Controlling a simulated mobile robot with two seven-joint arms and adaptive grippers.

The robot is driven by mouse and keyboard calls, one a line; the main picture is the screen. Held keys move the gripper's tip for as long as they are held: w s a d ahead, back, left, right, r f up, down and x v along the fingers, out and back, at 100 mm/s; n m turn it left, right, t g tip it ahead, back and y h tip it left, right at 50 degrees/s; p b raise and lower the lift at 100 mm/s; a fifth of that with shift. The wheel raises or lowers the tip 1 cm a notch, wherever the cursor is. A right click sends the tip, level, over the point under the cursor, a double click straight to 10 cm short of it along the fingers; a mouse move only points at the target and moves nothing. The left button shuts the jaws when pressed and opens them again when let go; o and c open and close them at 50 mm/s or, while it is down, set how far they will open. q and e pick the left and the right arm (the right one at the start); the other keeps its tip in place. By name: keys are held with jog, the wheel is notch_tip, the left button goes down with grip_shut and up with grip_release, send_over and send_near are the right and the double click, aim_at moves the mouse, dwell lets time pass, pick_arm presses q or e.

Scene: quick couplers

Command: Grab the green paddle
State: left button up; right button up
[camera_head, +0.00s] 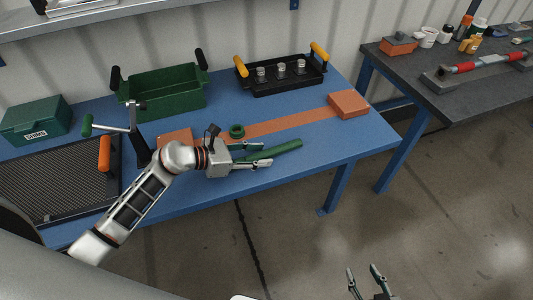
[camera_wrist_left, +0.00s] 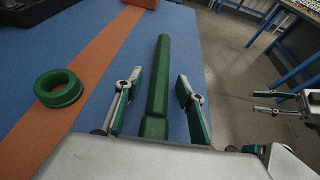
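The green paddle, a long green bar (camera_head: 282,149), lies on the blue table near its front edge. It also shows in the left wrist view (camera_wrist_left: 160,75), running away from the gripper. My left gripper (camera_head: 259,154) is open, with its two green-padded fingers on either side of the bar's near end. In the left wrist view (camera_wrist_left: 159,88) a gap shows between each finger and the bar. My right gripper (camera_head: 364,273) is open and empty, low in the head view, away from the table.
A green ring (camera_wrist_left: 58,88) stands left of the bar, by an orange stripe (camera_head: 290,122). An orange block (camera_head: 348,104), a black tray (camera_head: 284,86) with orange handles, a green bin (camera_head: 162,92) and a green case (camera_head: 36,119) stand farther back. A grey bench (camera_head: 455,105) is at right.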

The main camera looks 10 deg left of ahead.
pick_arm(q)
grip_shut()
jog(key=shift+r, duration=0.1)
